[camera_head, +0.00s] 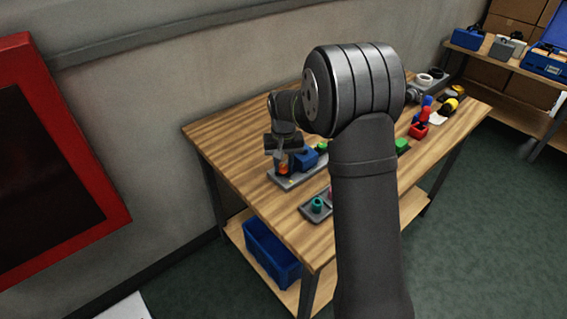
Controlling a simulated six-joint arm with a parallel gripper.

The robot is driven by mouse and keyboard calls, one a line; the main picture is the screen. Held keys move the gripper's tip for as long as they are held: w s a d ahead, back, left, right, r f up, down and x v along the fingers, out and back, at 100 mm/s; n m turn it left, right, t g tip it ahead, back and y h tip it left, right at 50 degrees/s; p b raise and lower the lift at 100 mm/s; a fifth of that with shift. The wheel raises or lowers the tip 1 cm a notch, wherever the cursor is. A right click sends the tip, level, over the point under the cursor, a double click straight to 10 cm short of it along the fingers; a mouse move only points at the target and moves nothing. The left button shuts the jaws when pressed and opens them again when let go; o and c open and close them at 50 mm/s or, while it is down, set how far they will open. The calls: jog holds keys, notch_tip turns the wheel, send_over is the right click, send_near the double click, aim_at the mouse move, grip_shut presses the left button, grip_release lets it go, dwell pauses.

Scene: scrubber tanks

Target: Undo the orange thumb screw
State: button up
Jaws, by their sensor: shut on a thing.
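The orange thumb screw (284,170) shows as a small orange patch low between my fingers, at the left part of a grey base plate (290,182) on the wooden table. My gripper (283,164) points down over it and is shut on it. The fingers hide most of the screw, so I cannot tell how far it is threaded in. A blue block (305,159) stands on the same plate just right of my gripper.
A grey tray (307,211) with a teal knob (317,205) lies nearer the front edge. Red (418,131) and green (402,145) parts stand to the right. My arm hides the table's middle. A blue bin (272,252) sits on the lower shelf.

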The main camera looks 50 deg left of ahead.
jog(key=n, duration=0.7)
jog(key=shift+d+f, duration=0.1)
jog(key=shift+f, duration=0.1)
jog(key=n, duration=0.6)
jog(key=shift+s+n, duration=0.1)
jog(key=shift+n, duration=0.3)
jog(key=n, duration=1.3)
jog(key=shift+d+n, duration=0.1)
jog(key=shift+n, duration=0.2)
jog(key=o, duration=1)
jog(key=shift+r, duration=0.1)
jog(key=shift+r, duration=0.1)
